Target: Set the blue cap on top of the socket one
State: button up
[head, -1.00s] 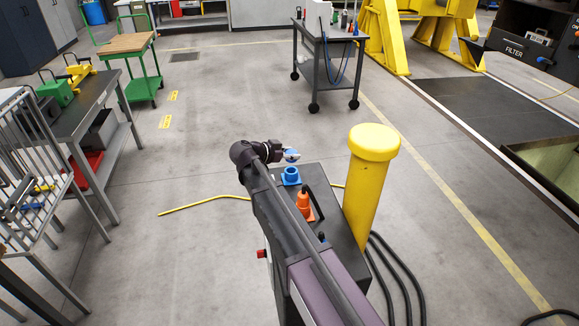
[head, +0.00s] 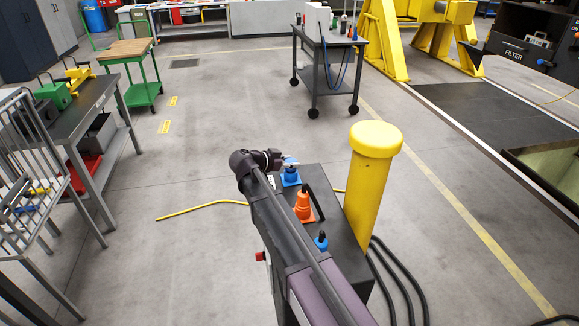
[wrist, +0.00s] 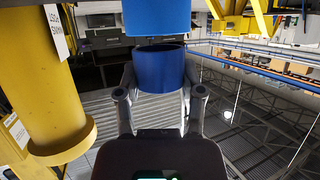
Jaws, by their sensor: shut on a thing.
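My gripper (head: 288,163) is shut on the blue cap (wrist: 158,70), which sits between its two fingers in the wrist view. The cap also shows small in the head view (head: 290,160). Socket one, a blue upright socket (head: 290,178), stands on the far end of the dark cabinet, right under the cap. The wrist view is upside down, so the socket (wrist: 156,15) shows above the cap there. The cap's dark open underside faces the socket. A narrow gap seems to part them, and they look roughly lined up.
An orange fitting (head: 303,206) and another blue fitting (head: 321,241) stand nearer on the dark cabinet (head: 338,225). A thick yellow post (head: 370,185) rises close on the right. It also shows in the wrist view (wrist: 45,90). The floor to the left is mostly clear.

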jog(key=shift+f+b, duration=0.45)
jog(key=shift+f, duration=0.05)
jog(key=o, duration=0.8)
jog(key=shift+o, duration=0.2)
jog(key=shift+r, duration=0.15)
jog(key=shift+r+p, duration=0.4)
jog(key=shift+p, duration=0.15)
jog(key=p+v, duration=0.4)
jog(key=v, duration=0.8)
jog(key=shift+r+p, duration=0.1)
jog(key=shift+p, duration=0.2)
